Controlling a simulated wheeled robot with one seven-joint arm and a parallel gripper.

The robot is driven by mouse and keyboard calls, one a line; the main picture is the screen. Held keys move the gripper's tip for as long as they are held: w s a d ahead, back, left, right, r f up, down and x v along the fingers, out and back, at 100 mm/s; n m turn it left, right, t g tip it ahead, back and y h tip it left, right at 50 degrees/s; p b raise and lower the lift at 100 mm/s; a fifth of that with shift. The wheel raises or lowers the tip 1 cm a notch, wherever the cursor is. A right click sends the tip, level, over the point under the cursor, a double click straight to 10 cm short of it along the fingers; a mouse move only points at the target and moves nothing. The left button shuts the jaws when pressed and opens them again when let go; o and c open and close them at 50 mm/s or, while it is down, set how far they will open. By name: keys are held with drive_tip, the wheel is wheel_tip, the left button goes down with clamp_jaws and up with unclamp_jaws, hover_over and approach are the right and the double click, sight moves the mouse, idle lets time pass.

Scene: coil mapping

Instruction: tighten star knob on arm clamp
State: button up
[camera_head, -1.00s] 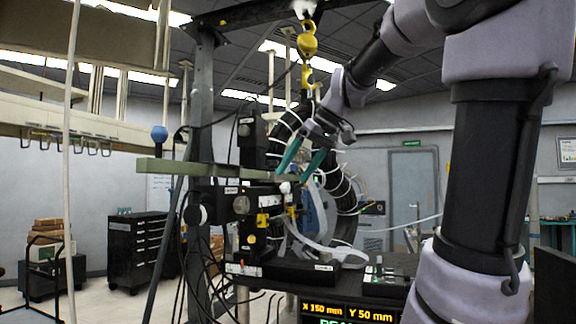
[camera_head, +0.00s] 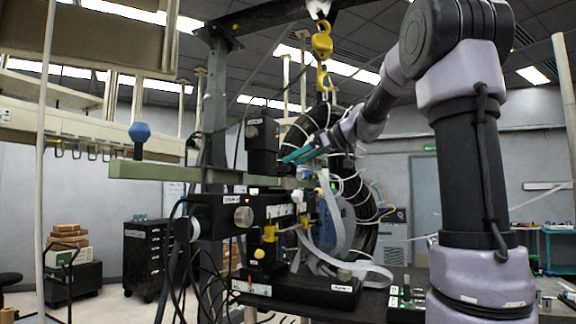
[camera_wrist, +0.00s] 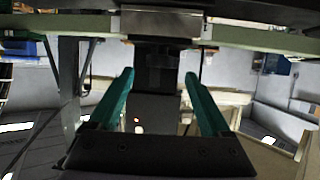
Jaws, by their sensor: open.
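My gripper (camera_head: 290,157) is open and empty, with teal fingers pointing left, above the long green arm bar (camera_head: 150,170). In the wrist view the spread fingers (camera_wrist: 159,76) frame a dark block (camera_wrist: 157,65). The green bar (camera_wrist: 65,24) crosses the top of that view, with a grey metal piece (camera_wrist: 160,22) at its middle. In the head view a small white knob (camera_head: 298,196) sits by the bar's right end, on the black stage assembly (camera_head: 268,208). I cannot tell whether it is the star knob; no star shape is clear in either view.
A black column (camera_head: 263,146) stands just left of the fingers. A thick black cable bundle (camera_head: 368,200) arches behind them. A yellow hoist hook (camera_head: 322,45) hangs above. A blue knob (camera_head: 139,132) stands on the bar's left part. White ribbon cable (camera_head: 335,222) loops below.

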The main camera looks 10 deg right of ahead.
sight(283, 168)
drive_tip(key=shift+x, duration=1.8)
drive_tip(key=shift+s, duration=0.1)
clamp_jaws()
